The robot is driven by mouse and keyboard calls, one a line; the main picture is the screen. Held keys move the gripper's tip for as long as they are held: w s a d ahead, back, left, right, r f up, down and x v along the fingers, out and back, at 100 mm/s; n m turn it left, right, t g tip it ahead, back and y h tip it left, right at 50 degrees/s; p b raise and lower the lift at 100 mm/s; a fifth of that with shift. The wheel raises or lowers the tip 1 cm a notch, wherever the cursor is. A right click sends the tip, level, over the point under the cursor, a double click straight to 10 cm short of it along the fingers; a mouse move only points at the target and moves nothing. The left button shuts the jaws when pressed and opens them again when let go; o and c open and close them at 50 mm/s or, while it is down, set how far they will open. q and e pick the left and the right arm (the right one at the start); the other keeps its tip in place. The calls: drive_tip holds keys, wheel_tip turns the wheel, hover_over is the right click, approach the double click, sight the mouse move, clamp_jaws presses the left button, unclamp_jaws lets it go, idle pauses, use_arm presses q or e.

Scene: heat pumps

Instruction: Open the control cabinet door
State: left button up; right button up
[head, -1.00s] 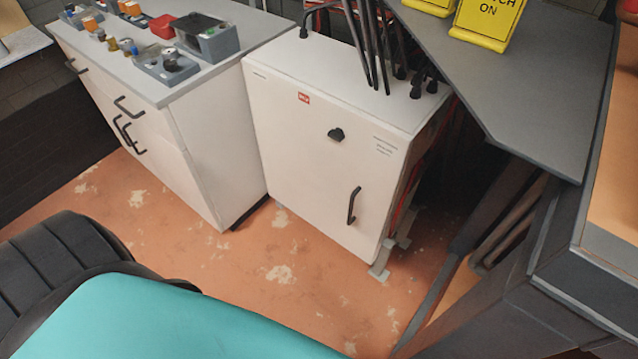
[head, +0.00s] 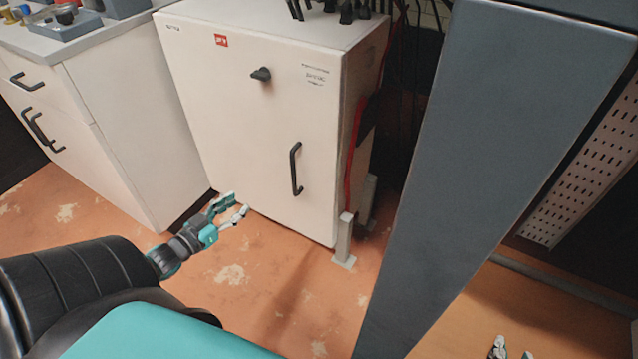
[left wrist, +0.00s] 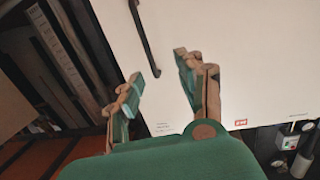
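The white control cabinet (head: 235,120) stands in the middle of the head view, its front door closed. A black vertical handle (head: 296,169) sits low on the door's right side, and a dark knob (head: 261,74) sits higher up. My left gripper (head: 238,205) is open and empty, in front of the door's lower left, left of the handle. In the left wrist view, the open fingers (left wrist: 158,80) face the white door (left wrist: 240,60), with the handle (left wrist: 145,38) beyond them. My right gripper (head: 512,350) shows only its fingertips at the bottom edge; they are apart.
A white drawer unit (head: 125,120) with black handles stands left of the cabinet. A grey panel (head: 480,130) slants across the right side of the view. Orange worn floor (head: 270,270) lies free in front of the cabinet. Red cables (head: 352,160) run along the cabinet's right side.

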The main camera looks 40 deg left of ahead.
use_arm(q)
wheel_tip(320, 180, up, 3)
drive_tip(key=w+d+t+h, duration=0.1)
drive_tip(key=w+d+h, duration=0.1)
drive_tip(key=b, duration=0.2)
approach(291, 163)
drive_tip(key=shift+m, duration=0.4)
drive_tip(key=w+b, duration=0.1)
drive_tip(key=w, duration=0.2)
drive_tip(key=w+b, duration=0.1)
drive_tip(key=w, duration=0.3)
drive_tip(key=w+d+b, duration=0.1)
drive_tip(key=w+b, duration=0.1)
drive_tip(key=w, duration=0.1)
drive_tip(key=shift+w+f, duration=0.15)
drive_tip(key=shift+f, duration=0.15)
drive_tip(key=shift+w, duration=0.2)
use_arm(e)
wheel_tip(291, 163, up, 25)
drive_tip(key=s+a+t+y, duration=0.1)
drive_tip(key=s+t+y, duration=0.2)
drive_tip(key=t, duration=1.2)
drive_tip(key=shift+a+f+t+y, duration=0.2)
drive_tip(key=shift+t+y, duration=0.1)
drive_tip(key=shift+y, duration=0.7)
drive_tip(key=shift+w, duration=0.1)
use_arm(q)
clamp_jaws()
